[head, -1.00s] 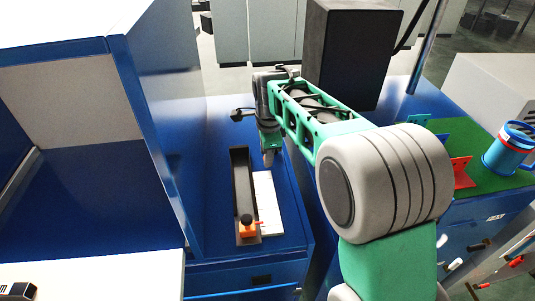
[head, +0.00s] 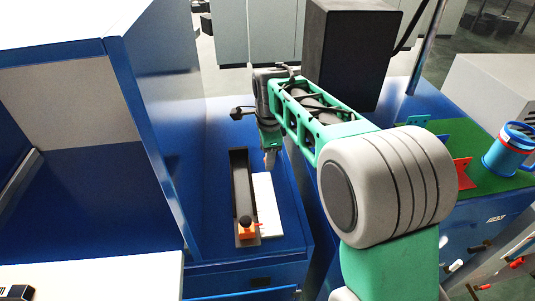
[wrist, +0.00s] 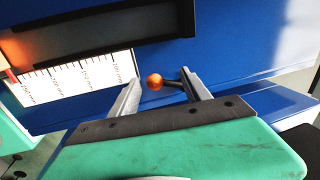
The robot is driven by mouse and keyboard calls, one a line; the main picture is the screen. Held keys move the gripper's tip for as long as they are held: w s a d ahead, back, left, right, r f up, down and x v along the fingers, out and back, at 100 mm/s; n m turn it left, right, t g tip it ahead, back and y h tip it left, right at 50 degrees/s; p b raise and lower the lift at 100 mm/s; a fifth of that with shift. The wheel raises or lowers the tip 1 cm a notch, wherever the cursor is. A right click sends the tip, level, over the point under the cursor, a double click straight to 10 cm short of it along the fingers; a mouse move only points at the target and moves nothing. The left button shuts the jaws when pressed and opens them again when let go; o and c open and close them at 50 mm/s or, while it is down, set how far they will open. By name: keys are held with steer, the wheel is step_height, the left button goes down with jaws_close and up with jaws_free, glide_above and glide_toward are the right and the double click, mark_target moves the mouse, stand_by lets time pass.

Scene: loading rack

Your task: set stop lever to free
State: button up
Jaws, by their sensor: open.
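An orange ball knob on a short dark rod, which looks like the stop lever (wrist: 154,81), shows in the wrist view between my gripper's (wrist: 161,77) two fingertips. The rod runs from the ball toward the right finger. The fingers are apart and not closed on it; whether one touches the rod, I cannot tell. In the head view my gripper (head: 270,163) points down at the far end of the white scale, and the ball is not visible there. Any markings for the lever's positions do not show.
A dark channel (head: 241,180) lies beside the white millimetre scale (head: 267,198) on the blue bench. An orange block (head: 246,230) with a black knob sits at its near end. A tall blue cabinet wall (head: 150,120) stands left; a black box (head: 348,55) stands behind my arm.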

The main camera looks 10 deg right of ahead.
steer(key=r, duration=0.3)
steer(key=s+r+b, duration=0.1)
steer(key=r, duration=0.3)
steer(key=shift+s, duration=0.2)
steer(key=s+d+f+n, duration=0.2)
steer(key=s+n, duration=0.3)
steer(key=s, duration=0.1)
steer(key=s+d+f+n+t, duration=0.1)
steer(key=s+d+f+n, duration=0.1)
steer(key=s+n, duration=0.4)
steer(key=s+d+f+n+t, duration=0.1)
steer(key=s+d+f+n, duration=0.1)
steer(key=s+n, duration=0.4)
steer(key=shift+s+f, duration=0.25)
steer(key=shift+s, duration=0.25)
steer(key=shift+s+f, duration=0.25)
steer(key=shift+s, duration=0.2)
steer(key=shift+f, duration=0.2)
